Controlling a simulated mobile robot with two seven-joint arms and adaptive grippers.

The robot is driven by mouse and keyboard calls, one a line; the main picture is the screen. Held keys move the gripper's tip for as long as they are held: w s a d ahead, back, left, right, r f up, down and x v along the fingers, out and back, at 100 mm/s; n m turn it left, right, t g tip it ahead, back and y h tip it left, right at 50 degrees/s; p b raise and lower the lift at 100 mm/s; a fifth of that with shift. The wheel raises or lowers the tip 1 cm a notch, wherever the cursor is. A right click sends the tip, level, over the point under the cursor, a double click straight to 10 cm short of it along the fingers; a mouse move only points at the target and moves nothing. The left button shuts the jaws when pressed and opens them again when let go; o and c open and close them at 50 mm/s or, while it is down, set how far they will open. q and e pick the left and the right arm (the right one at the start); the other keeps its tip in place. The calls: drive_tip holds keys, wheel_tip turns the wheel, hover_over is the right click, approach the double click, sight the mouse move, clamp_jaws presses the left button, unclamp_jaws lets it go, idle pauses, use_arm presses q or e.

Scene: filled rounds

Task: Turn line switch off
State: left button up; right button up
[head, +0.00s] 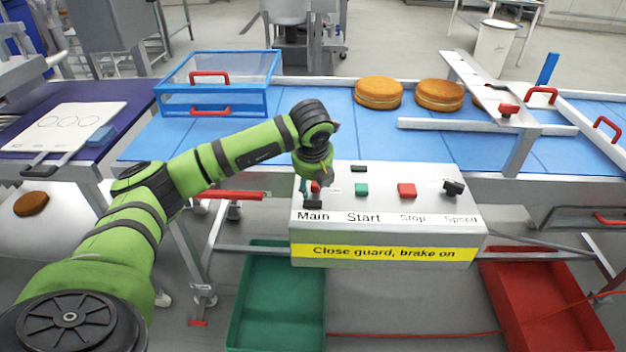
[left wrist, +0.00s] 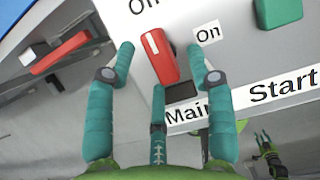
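The red line switch (left wrist: 160,57) sits above the label "Main" on the grey control box (head: 375,222). In the left wrist view its white mark is at the upper end, toward a cut-off label starting "Of"; the "On" label (left wrist: 207,35) is to its right. My left gripper (head: 325,178) is over the switch in the head view and partly hides it. In the left wrist view its teal fingers are open around the red knob, with gaps on both sides. My right gripper (left wrist: 263,140) seems to show small and far off there; its opening is unclear.
The box also has a green start button (head: 361,190), a red stop button (head: 407,190) and a black speed knob (head: 453,188). Green (head: 237,318) and red (head: 500,310) crates stand below.

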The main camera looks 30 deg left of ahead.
use_arm(q)
drive_tip(key=v, duration=1.2)
idle(0.3)
